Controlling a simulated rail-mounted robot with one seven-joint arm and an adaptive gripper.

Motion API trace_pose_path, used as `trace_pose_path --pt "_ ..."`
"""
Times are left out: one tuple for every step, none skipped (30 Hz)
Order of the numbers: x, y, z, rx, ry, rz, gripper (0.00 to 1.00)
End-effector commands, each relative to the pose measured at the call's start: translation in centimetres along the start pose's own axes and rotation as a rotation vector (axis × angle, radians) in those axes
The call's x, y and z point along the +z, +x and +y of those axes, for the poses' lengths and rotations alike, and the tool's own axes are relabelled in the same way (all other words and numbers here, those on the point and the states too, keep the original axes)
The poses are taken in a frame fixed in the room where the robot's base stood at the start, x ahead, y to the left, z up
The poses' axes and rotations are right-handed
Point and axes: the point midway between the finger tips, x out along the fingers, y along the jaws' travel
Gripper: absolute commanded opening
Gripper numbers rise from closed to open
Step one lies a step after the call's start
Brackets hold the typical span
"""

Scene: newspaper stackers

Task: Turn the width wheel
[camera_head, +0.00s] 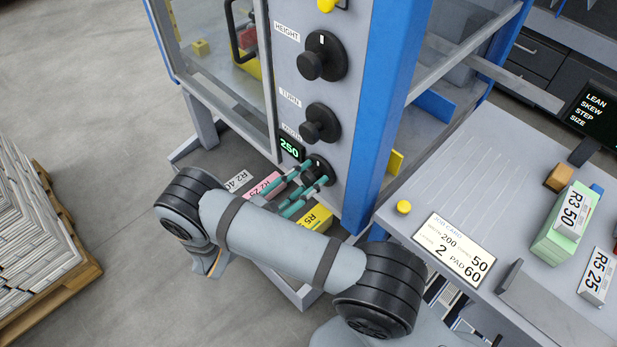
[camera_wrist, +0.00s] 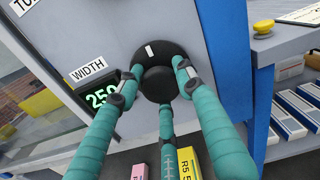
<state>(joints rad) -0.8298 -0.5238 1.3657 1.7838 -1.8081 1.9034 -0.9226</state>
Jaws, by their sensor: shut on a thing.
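The width wheel (camera_wrist: 155,56) is a black round dial with a knob (camera_wrist: 160,86) at its centre and a white mark near its top. It sits on the grey machine panel, beside a "WIDTH" label (camera_wrist: 86,68) and a green display (camera_wrist: 101,95) that reads 250. My gripper (camera_wrist: 163,88) has its teal fingers around the wheel's knob, shut on it. In the head view the wheel (camera_head: 318,167) is the lowest of three black wheels, partly hidden by my gripper (camera_head: 303,190).
Above it are the turn wheel (camera_head: 321,123) and the height wheel (camera_head: 323,55). Pink (camera_head: 264,186) and yellow (camera_head: 316,219) blocks lie below the panel. A blue post (camera_head: 392,110) stands to the right. A table with a job card (camera_head: 453,249) is further right.

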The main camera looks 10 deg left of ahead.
Motion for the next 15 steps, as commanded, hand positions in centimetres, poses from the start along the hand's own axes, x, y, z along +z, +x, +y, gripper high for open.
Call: trace_pose_path --pt "0.45 0.06 0.01 0.000 -0.004 -0.006 0.10" --pt "0.45 0.06 0.01 0.000 -0.011 -0.006 0.10" --pt "0.45 0.06 0.02 0.000 -0.020 -0.006 0.10" --pt "0.45 0.06 0.02 0.000 -0.026 -0.006 0.10" --pt "0.44 0.06 0.03 0.000 -0.030 -0.006 0.10" --pt "0.44 0.06 0.03 0.000 -0.034 -0.006 0.11" --pt "0.44 0.05 0.04 0.000 -0.036 -0.006 0.11" --pt "0.44 0.05 0.04 0.000 -0.038 -0.006 0.11" --pt "0.43 0.05 0.04 0.000 -0.040 -0.006 0.11" --pt "0.43 0.05 0.04 0.000 -0.041 -0.006 0.11" --pt "0.43 0.05 0.04 0.000 -0.042 -0.006 0.11" --pt "0.43 0.05 0.04 0.000 -0.042 -0.006 0.11" --pt "0.43 0.05 0.04 0.000 -0.042 -0.006 0.11" --pt "0.43 0.05 0.05 0.000 -0.042 -0.006 0.11" --pt "0.43 0.05 0.05 0.000 -0.042 -0.006 0.11"
